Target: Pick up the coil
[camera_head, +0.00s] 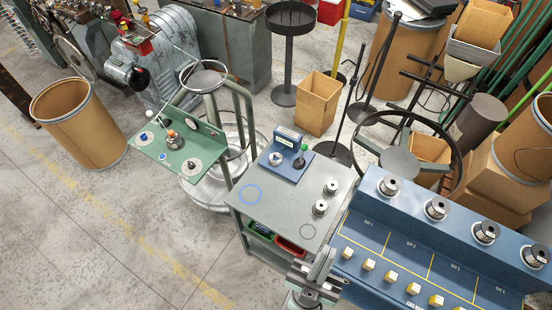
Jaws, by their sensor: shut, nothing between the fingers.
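Several small metal coil-like cylinders are in view, and I cannot tell which one is the task's coil. Two silver ones with dark centres stand upright on the grey table, a farther coil (331,187) and a nearer coil (320,208). Similar pieces sit in a row along the top of the blue rack (462,243) at right, the leftmost being a rack coil (390,185). My gripper (315,282) is at the bottom centre, near the grey table's front right corner and the rack's left end. It is shut and empty, apart from the coils.
The grey table (285,215) also holds a blue device (284,152) with a green-knobbed lever, a blue ring mark and a dark ring mark. A green panel (180,147) stands at left. A spoked wheel (405,150) stands behind the rack.

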